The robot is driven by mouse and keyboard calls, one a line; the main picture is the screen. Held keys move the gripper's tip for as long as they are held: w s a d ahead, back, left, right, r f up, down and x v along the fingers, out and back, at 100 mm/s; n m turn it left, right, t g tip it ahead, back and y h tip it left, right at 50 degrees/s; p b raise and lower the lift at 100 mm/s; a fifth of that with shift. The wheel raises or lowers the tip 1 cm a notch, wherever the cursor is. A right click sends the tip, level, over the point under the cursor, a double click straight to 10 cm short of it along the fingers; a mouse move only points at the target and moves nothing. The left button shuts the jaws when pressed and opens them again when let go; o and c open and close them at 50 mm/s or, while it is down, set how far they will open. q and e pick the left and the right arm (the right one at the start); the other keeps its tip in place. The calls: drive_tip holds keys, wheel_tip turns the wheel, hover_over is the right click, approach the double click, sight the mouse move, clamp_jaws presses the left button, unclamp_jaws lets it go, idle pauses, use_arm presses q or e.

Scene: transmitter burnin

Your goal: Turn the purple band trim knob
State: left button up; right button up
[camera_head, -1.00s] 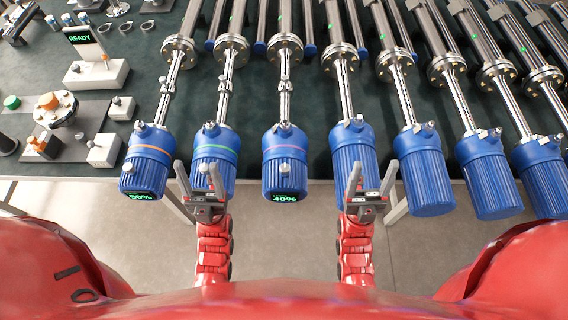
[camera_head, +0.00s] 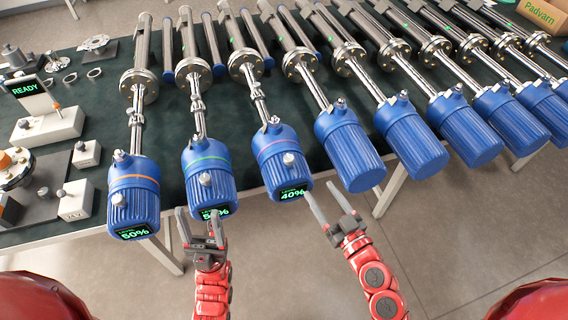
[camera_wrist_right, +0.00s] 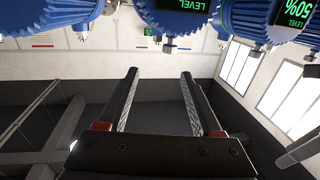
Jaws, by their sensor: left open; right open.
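The blue ribbed unit with the purple band (camera_head: 274,150) stands at the table's front edge, third from the left. Its pale trim knob (camera_head: 289,158) sticks out above a display (camera_head: 293,194) reading 40%. My right gripper (camera_head: 325,197) is open and empty, in front of and slightly right of this unit, apart from the knob. My left gripper (camera_head: 200,212) is open and empty, near the lower end of the green-band unit (camera_head: 208,172), whose display it partly covers. In the right wrist view the open right fingers (camera_wrist_right: 158,75) have nothing between them; the band colours are hidden there.
An orange-band unit (camera_head: 134,195) reading 50% stands on the left. Several bandless blue units (camera_head: 349,150) line the edge to the right. A READY display (camera_head: 27,88) and small fixtures lie on the left tabletop. Open floor (camera_head: 270,260) lies in front.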

drive_tip(key=a, duration=0.1)
drive_tip(key=p, duration=0.7)
approach(283, 150)
drive_tip(key=shift+n+y, duration=0.4)
drive_tip(key=w+a+r, duration=0.2)
drive_tip(key=w, duration=0.1)
drive_tip(key=w+a+r, duration=0.1)
drive_tip(key=w+a, duration=0.1)
drive_tip(key=shift+w+a, duration=0.1)
drive_tip(key=shift+w, duration=0.15)
drive_tip(key=shift+w+a, duration=0.25)
drive_tip(key=shift+w, duration=0.25)
clamp_jaws()
